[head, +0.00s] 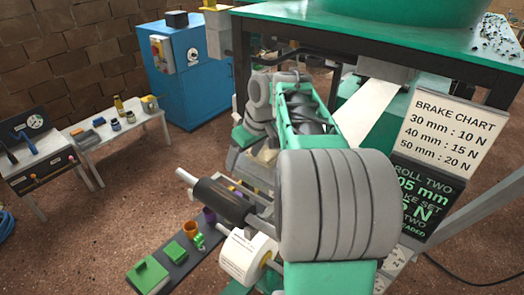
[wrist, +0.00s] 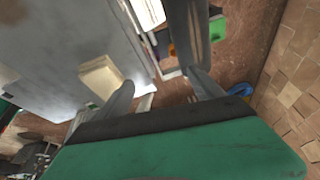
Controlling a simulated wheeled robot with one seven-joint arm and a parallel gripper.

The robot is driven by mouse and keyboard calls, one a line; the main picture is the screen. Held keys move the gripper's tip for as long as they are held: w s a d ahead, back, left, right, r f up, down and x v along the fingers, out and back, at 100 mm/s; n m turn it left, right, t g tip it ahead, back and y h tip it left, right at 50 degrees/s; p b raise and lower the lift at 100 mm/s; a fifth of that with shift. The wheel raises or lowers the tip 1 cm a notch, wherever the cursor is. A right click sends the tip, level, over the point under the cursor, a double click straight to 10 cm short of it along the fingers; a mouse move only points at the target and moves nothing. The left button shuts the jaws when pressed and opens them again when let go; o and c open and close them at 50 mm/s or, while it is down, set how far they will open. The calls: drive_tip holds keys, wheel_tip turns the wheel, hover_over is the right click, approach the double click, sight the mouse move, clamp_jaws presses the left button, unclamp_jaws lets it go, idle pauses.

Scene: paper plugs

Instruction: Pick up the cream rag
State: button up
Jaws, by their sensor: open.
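The cream rag (wrist: 102,77) looks like a folded, block-shaped bundle in the wrist view. It lies on a broad grey surface (wrist: 65,50), left of and beyond my left finger. My gripper (wrist: 160,80) is open, with nothing between its two grey fingers. The rag is outside the gap between the fingers and apart from them. In the head view a small cream patch (head: 266,156) shows among my arm links and may be the rag. My arm hides most of that spot, and the fingertips are not clear there.
A dark roller (head: 222,200) and a white paper roll (head: 246,256) sit low beside my arm. A dark tray (head: 180,262) holds green blocks and cups. A side table (head: 90,140), a blue cabinet (head: 190,90) and a brake chart (head: 455,125) stand around. Brown floor lies open at left.

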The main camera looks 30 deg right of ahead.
sight(268, 153)
drive_tip(key=shift+o, duration=0.9)
drive_tip(key=shift+n, duration=0.5)
drive_tip(key=d, duration=1.1)
drive_tip(key=shift+w+d, duration=0.2)
drive_tip(key=shift+d, duration=0.2)
drive_tip(key=x, duration=0.3)
drive_tip(key=w+p+x, duration=0.1)
drive_tip(key=x, duration=0.3)
drive_tip(key=shift+w+d, duration=0.1)
drive_tip(key=shift+t, duration=0.3)
drive_tip(key=c, duration=1.5)
drive_tip(key=shift+o, duration=0.2)
drive_tip(key=shift+r, duration=0.65)
wheel_tip(268, 153, up, 2)
drive_tip(key=shift+r, duration=0.1)
drive_tip(key=s+d+b, duration=0.1)
drive_tip(key=s, duration=0.4)
drive_tip(key=s+d+b, duration=0.1)
drive_tip(key=s+d, duration=0.1)
drive_tip(key=s, duration=0.4)
drive_tip(key=s+d+b, duration=0.1)
drive_tip(key=s+d, duration=0.1)
drive_tip(key=s, duration=0.4)
drive_tip(key=shift+s+d, duration=0.15)
